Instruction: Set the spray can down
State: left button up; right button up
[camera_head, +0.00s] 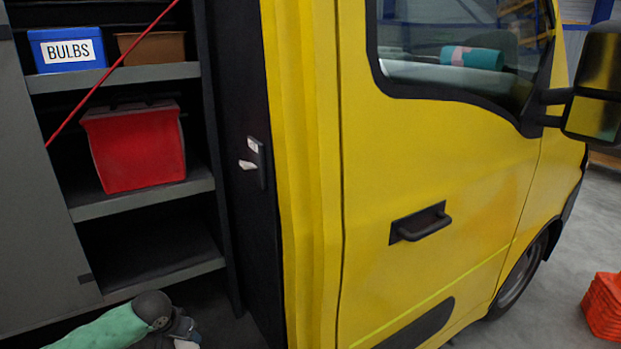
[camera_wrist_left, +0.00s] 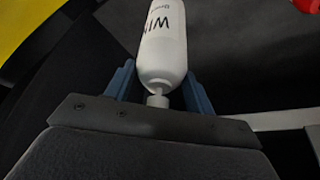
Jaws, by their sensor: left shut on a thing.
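The spray can (camera_wrist_left: 165,48) is white with dark lettering that begins "WIN". It shows in the left wrist view between the two blue fingers of my left gripper (camera_wrist_left: 160,86), which is shut on it. The can's narrow end points toward the wrist, and its far end is cut off by the frame. In the head view my left gripper (camera_head: 183,330) is at the bottom edge, below the shelves, and mostly out of frame. A small white patch shows there, but I cannot tell whether it is the can. My right gripper is in neither view.
A yellow van (camera_head: 440,170) fills the right. In its open bay, shelves hold a blue "BULBS" bin (camera_head: 67,50), a brown bin (camera_head: 150,48) and a red container (camera_head: 135,147). The lowest visible shelf (camera_head: 150,258) looks empty. Orange cones (camera_head: 604,305) stand far right.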

pick_arm(q)
jog(key=s+d+r+n, duration=0.1)
jog(key=s+d+r, duration=0.2)
jog(key=d, duration=0.3)
jog(key=s+d+r+n, duration=0.1)
jog(key=s+d+r, duration=0.2)
jog(key=d, duration=0.4)
jog(key=shift+d+y, duration=0.2)
jog(key=shift+y, duration=0.2)
jog(key=shift+f, duration=0.1)
